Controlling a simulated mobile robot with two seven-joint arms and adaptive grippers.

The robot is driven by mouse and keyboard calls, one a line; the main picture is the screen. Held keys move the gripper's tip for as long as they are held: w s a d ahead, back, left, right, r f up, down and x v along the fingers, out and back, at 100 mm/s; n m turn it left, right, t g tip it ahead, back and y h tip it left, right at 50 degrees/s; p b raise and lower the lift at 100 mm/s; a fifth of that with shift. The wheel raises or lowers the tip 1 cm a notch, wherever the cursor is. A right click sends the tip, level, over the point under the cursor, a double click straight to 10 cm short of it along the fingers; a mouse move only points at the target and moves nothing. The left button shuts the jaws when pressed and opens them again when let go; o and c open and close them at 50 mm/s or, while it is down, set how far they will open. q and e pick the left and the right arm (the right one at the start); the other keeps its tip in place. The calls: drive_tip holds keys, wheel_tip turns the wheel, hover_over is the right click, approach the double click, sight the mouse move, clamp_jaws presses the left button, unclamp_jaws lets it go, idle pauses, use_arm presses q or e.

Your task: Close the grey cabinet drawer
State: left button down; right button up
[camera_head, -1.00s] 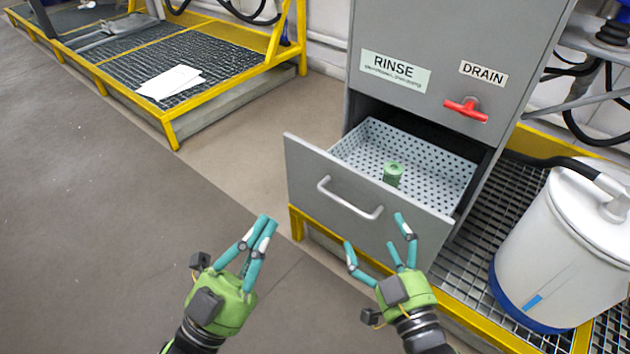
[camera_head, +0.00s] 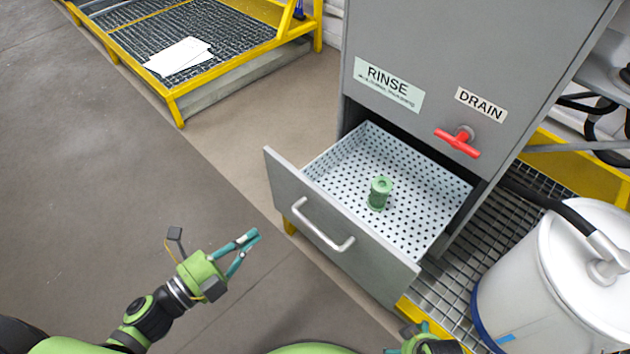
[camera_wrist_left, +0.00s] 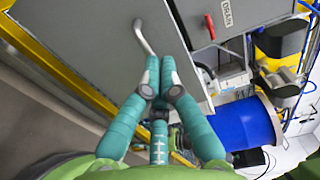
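The grey cabinet drawer (camera_head: 342,240) is pulled out, its perforated light tray (camera_head: 420,215) exposed. A silver bar handle (camera_head: 322,228) is on its front; a handle also shows in the left wrist view (camera_wrist_left: 144,38). A green spool-like part (camera_head: 379,193) stands upright in the tray. My left gripper (camera_head: 256,238) is left of and below the drawer front, apart from it. Its teal fingers meet at the tips with nothing between them, as the left wrist view also shows (camera_wrist_left: 160,65). My right gripper (camera_head: 408,338) is mostly cut off at the bottom edge, below the drawer's right corner.
The grey cabinet (camera_head: 470,55) has RINSE and DRAIN labels and a red valve handle (camera_head: 458,142). A white drum (camera_head: 555,280) with a hose stands right of the drawer on grating. A yellow-framed platform (camera_head: 190,60) is at upper left. Open floor lies left.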

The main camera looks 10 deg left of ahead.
sight(308, 190)
use_arm(q)
drive_tip(key=x, duration=1.3)
drive_tip(key=shift+w+d, duration=0.15)
drive_tip(key=shift+w, duration=0.05)
use_arm(e)
drive_tip(key=shift+a+r, duration=0.15)
drive_tip(key=shift+r, duration=0.15)
drive_tip(key=shift+s, duration=0.1)
use_arm(q)
drive_tip(key=shift+w+r, duration=0.1)
